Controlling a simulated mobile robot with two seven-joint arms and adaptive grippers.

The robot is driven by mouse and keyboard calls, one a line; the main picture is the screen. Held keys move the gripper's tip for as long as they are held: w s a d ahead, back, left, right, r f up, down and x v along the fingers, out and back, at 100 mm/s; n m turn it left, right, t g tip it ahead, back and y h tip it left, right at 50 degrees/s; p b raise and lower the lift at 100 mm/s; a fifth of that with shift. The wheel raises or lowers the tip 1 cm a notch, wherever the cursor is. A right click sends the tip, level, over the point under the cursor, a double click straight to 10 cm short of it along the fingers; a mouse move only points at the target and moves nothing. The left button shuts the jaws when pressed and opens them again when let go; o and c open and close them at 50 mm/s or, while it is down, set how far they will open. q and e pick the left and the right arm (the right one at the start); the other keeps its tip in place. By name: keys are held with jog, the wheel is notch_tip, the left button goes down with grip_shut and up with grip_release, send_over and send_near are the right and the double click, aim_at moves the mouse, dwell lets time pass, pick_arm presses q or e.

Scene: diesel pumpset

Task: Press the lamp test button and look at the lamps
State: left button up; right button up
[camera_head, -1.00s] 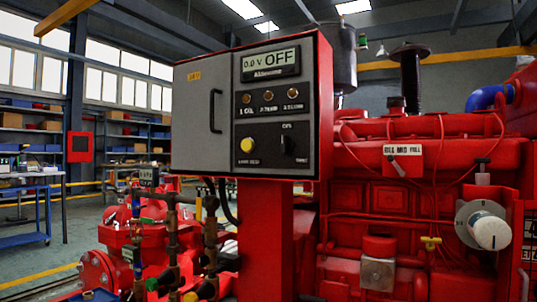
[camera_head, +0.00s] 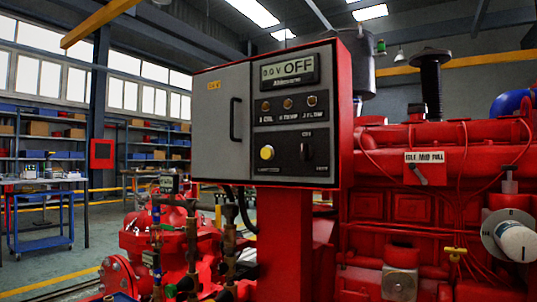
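The control panel (camera_head: 222,165) is a grey-fronted red box on a red post, near the middle of the head view. Its display (camera_head: 289,70) reads 0.0 V OFF. A row of three small amber-brown lamps (camera_head: 288,104) sits below the display, and none looks brightly lit. The yellow round button (camera_head: 267,153) is at the lower left of the dark control plate, with a label under it too small to read surely. A black rotary switch (camera_head: 307,152) is to its right. Neither of my grippers shows in the view, and nothing touches the panel.
The red diesel engine (camera_head: 408,208) fills the right side, with a lever plate marked IDLE MID FULL (camera_head: 440,156) and a white-grey knob (camera_head: 514,240). Red pump pipework (camera_head: 150,240) stands at lower left. A blue cart (camera_head: 42,243) and shelves are behind.

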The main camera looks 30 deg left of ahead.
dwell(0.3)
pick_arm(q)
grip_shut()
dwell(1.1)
